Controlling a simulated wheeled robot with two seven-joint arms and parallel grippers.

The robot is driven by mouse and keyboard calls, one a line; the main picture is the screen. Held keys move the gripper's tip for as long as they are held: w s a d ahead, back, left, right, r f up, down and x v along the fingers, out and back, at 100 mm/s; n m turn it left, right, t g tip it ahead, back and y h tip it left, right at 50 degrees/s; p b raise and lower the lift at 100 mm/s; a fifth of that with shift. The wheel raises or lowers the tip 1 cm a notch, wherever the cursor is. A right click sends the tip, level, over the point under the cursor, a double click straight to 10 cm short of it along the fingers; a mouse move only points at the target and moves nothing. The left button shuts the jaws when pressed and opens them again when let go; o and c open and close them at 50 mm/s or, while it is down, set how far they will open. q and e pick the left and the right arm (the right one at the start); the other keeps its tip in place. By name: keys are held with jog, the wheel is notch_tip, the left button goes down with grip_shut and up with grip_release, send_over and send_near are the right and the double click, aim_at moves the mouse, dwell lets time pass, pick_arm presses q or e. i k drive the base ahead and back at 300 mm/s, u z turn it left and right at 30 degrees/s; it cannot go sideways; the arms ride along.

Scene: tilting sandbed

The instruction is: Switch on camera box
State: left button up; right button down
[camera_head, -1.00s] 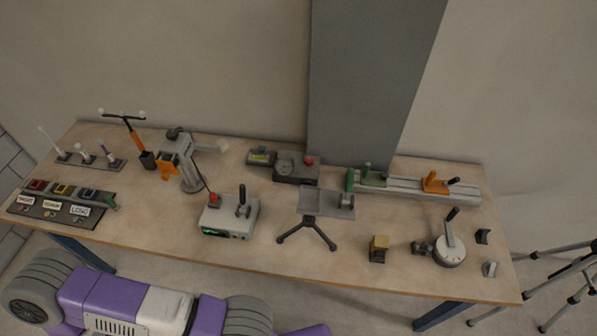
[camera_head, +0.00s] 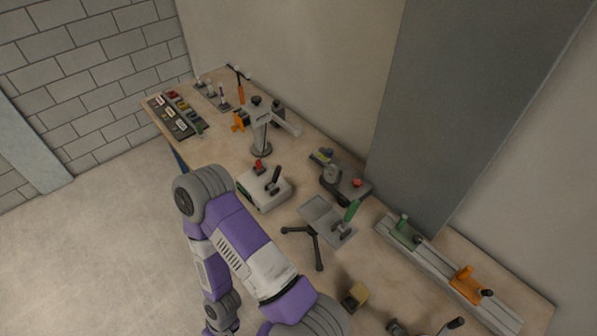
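A light grey box (camera_head: 263,190) stands on the workbench left of the middle in the head view. A red knob (camera_head: 259,165) and a black-handled lever (camera_head: 273,179) stick up from its top. Its front is largely turned away or covered by my arm. A darker box (camera_head: 345,184) with a red button (camera_head: 357,183) stands farther back, by the grey panel. No label shows which is the camera box. One purple and white arm of mine bends up in front of the bench; neither gripper can be made out.
A rail with green and orange clamps (camera_head: 446,272) lies at the right. Open floor lies left of the bench.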

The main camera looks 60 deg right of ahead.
aim_at(278, 169)
jog(key=z, duration=1.35)
jog(key=i, duration=0.15)
jog(key=u, duration=0.05)
